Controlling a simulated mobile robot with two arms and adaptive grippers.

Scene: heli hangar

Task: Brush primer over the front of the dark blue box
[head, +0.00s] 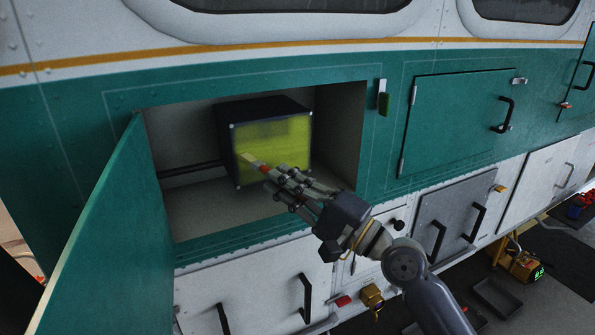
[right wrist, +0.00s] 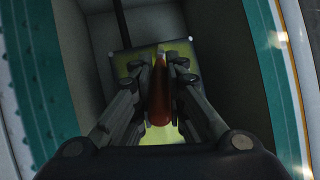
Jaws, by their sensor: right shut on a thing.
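The dark blue box (head: 262,108) sits inside an open compartment in the helicopter's side. Its front (head: 288,142) is mostly covered in yellow-green, with dark edges and small light corner dots. My right gripper (head: 277,178) is in front of the box and shut on a brush (head: 256,163) with a red part and a pale tip. The tip is at the lower left of the front; I cannot tell whether it touches. In the right wrist view the brush's red handle (right wrist: 160,95) lies between the fingers, pointing at the yellow-green front (right wrist: 180,48). My left gripper is not in view.
Closed hatches with black handles, such as the green one (head: 455,120), are at the right. A yellow device (head: 522,266) stands lower right.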

